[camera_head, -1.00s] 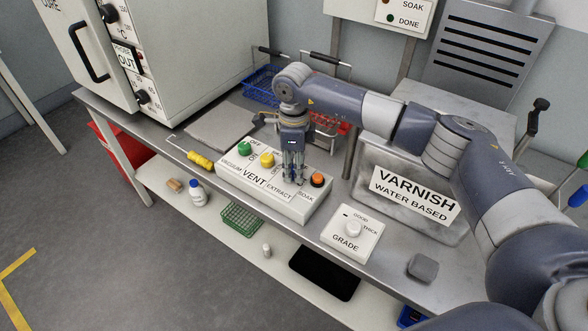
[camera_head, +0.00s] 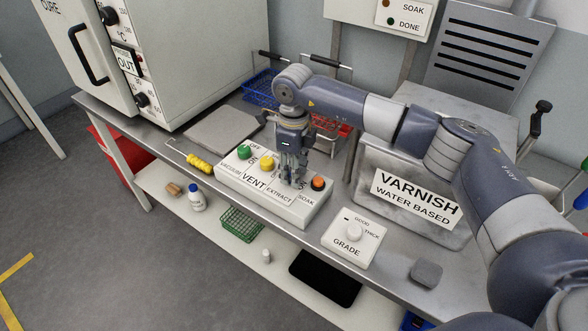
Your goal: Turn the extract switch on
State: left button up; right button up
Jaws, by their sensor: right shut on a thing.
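The white control box (camera_head: 290,214) sits on the metal bench. It bears a green knob (camera_head: 244,152), a yellow knob (camera_head: 267,163) and an orange knob (camera_head: 318,183). Its EXTRACT label (camera_head: 279,198) is between the VENT and SOAK labels. My right gripper (camera_head: 291,182) points down over the EXTRACT position, between the yellow and orange knobs. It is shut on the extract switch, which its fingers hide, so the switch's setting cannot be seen. My left gripper is not in view.
A GRADE dial box (camera_head: 347,245) stands right of the control box. A varnish tank (camera_head: 400,222) is behind it. A yellow-handled tool (camera_head: 199,162) lies left of the box. Blue (camera_head: 262,86) and red baskets are behind my right arm. A grey block (camera_head: 427,273) lies at the right.

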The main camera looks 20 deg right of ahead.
jog(key=shift+w+r, duration=0.1)
jog(key=o, duration=1.1)
jog(key=shift+c, duration=0.2)
notch_tip(320, 180, up, 12)
